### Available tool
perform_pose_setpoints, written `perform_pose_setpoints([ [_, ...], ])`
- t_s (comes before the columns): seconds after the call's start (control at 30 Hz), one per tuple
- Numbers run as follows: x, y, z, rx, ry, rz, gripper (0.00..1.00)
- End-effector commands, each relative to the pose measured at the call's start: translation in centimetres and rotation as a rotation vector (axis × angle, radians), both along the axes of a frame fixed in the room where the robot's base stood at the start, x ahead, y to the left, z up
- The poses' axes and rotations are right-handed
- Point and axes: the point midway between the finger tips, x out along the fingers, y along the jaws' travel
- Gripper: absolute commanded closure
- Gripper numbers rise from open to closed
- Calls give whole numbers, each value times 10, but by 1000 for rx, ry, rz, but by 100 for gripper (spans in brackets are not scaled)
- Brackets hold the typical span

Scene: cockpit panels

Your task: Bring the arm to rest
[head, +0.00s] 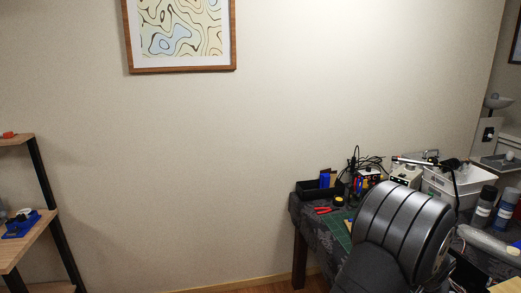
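A large dark grey, ribbed joint of my arm (402,225) stands at the lower right of the head view, in front of the workbench. It hides part of the bench top. My gripper is not visible in this view, so its opening and anything in it cannot be seen. No cockpit panel shows here.
A workbench with a dark patterned cover (312,222) holds a black tray (318,190), red-handled pliers (323,210), cables, a white bin (462,186) and dark bottles (484,206). A wooden shelf (32,240) stands at left. A framed picture (180,70) hangs on the bare wall.

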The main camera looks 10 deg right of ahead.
Motion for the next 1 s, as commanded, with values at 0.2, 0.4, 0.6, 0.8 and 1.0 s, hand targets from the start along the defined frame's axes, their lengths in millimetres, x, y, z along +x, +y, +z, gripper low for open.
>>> perform_pose_setpoints([
  [0.2, -39, -2, 24, -2, -1, -4, 49],
  [0.4, -77, -9, 26, 1, 0, -46, 49],
  [0.6, -116, -17, 23, 1, -1, -108, 49],
  [0.8, -156, -23, 19, 0, -2, -171, 49],
  [1.0, -195, -26, 16, 1, -1, -234, 49],
])
